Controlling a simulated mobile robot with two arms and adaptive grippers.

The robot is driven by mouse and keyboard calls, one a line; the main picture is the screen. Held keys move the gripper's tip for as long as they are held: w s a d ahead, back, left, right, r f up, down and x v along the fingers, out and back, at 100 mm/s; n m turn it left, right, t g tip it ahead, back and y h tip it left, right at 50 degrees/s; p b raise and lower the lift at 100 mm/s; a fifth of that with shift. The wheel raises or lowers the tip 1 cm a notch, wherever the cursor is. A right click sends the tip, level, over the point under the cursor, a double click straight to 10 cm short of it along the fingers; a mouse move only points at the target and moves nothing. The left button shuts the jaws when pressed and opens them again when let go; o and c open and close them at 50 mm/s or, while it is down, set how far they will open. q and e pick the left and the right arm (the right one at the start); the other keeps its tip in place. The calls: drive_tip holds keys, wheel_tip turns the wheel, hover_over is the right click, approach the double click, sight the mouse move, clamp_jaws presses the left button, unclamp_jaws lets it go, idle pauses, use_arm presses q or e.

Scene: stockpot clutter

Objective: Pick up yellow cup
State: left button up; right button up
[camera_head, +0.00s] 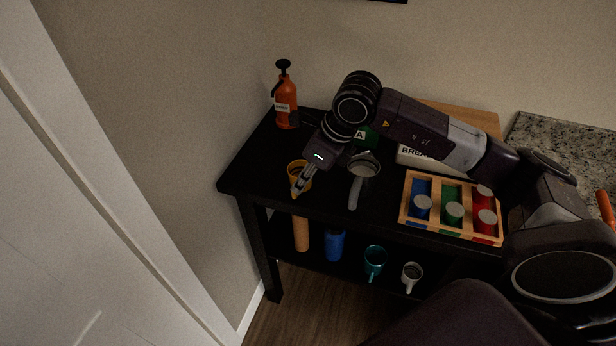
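The yellow cup (292,169) stands near the front left edge of the black table's top. My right gripper (298,188) reaches down to it from the upper right, and its fingers overlap the cup in the picture. The fingers hide part of the cup. I cannot tell whether they touch it or how far apart they are. My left gripper is not in view.
An orange pump bottle (286,107) stands at the back left. A metal strainer-like utensil (363,170) lies right of the cup. A wooden tray (408,201) holds colored items at the right. Cups, including a teal one (374,262), are on the lower shelf.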

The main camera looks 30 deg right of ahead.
sight(295, 199)
drive_tip(key=shift+d+p+x, duration=0.15)
drive_tip(key=shift+p+x, duration=0.1)
drive_tip(key=shift+x, duration=0.35)
drive_tip(key=shift+d+p+x, duration=0.15)
drive_tip(key=shift+p+x, duration=0.05)
drive_tip(key=shift+x, duration=0.4)
drive_tip(key=p+x, duration=0.2)
drive_tip(key=x, duration=0.2)
drive_tip(key=shift+w+a, duration=0.1)
drive_tip(key=shift+w, duration=0.05)
drive_tip(key=shift+w+f, duration=0.15)
drive_tip(key=shift+f, duration=0.5)
clamp_jaws()
drive_tip(key=shift+r, duration=0.1)
